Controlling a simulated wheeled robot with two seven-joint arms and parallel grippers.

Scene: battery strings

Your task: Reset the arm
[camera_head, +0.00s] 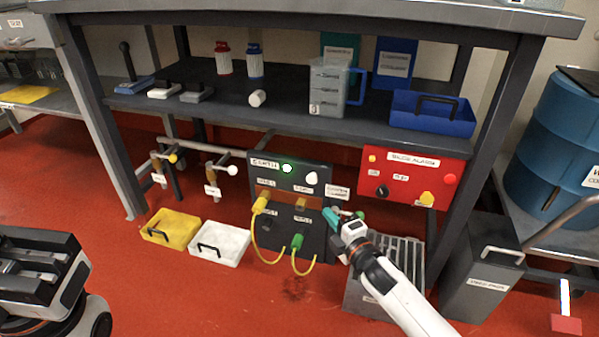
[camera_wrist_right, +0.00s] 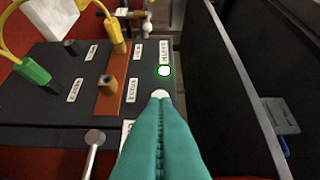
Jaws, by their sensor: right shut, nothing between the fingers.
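My right arm comes in from the lower right of the head view, and its gripper (camera_head: 338,224) is at the right side of a dark control panel (camera_head: 276,222). The teal fingers (camera_wrist_right: 160,110) are shut and empty in the right wrist view. Their tips appear close to a white round button (camera_wrist_right: 160,93) and partly cover it; I cannot tell whether they touch. A green light (camera_wrist_right: 164,70) glows on the panel and also shows in the head view (camera_head: 287,168). A yellow plug (camera_head: 260,205) and a green plug (camera_head: 297,242) are joined to yellow cables. My left gripper is not in view.
A red alarm box (camera_head: 415,178) hangs right of the panel, below the dark bench shelf (camera_head: 290,115). A slatted grey crate (camera_head: 360,297) lies under my right arm. Yellow (camera_head: 172,228) and white trays (camera_head: 220,243) stand left. The red floor in front is mostly clear.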

